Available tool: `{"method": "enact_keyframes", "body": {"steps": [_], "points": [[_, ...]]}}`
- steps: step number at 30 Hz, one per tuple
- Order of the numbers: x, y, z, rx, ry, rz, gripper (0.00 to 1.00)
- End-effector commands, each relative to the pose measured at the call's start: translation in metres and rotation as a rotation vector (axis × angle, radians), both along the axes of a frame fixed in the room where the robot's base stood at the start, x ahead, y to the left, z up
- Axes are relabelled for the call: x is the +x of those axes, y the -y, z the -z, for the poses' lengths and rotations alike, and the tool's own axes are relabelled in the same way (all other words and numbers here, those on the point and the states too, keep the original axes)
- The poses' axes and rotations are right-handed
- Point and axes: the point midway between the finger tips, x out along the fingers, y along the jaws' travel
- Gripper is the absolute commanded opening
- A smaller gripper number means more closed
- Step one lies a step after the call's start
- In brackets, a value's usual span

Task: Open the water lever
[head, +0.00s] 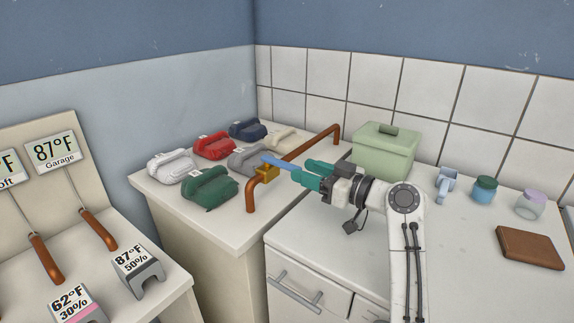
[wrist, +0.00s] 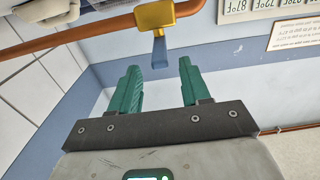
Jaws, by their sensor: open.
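The water lever (head: 279,163) is a blue handle on a brass valve body (head: 265,172), fitted to a copper pipe (head: 310,147) that runs across the counter. In the head view the lever points right, toward my gripper (head: 308,172). My gripper has teal fingers, is open and holds nothing. In the wrist view the lever (wrist: 159,50) hangs from the brass valve (wrist: 154,15), its free end close to the gap between my fingertips (wrist: 159,66). Whether a finger touches it I cannot tell.
Several folded cloth bundles, including a green one (head: 208,190), lie left of the pipe. A pale green lidded box (head: 384,153) stands behind my gripper.

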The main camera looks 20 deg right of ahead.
Motion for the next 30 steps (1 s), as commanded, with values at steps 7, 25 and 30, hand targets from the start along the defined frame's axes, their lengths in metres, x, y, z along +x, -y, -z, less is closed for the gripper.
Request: {"method": "enact_keyframes", "body": {"steps": [7,25,30], "points": [[0.034,-0.025,0.0,0.001,-0.001,-0.001,0.47],[0.049,-0.036,0.0,-0.001,0.0,0.0,0.4],[0.049,-0.036,0.0,-0.001,0.0,0.0,0.24]]}}
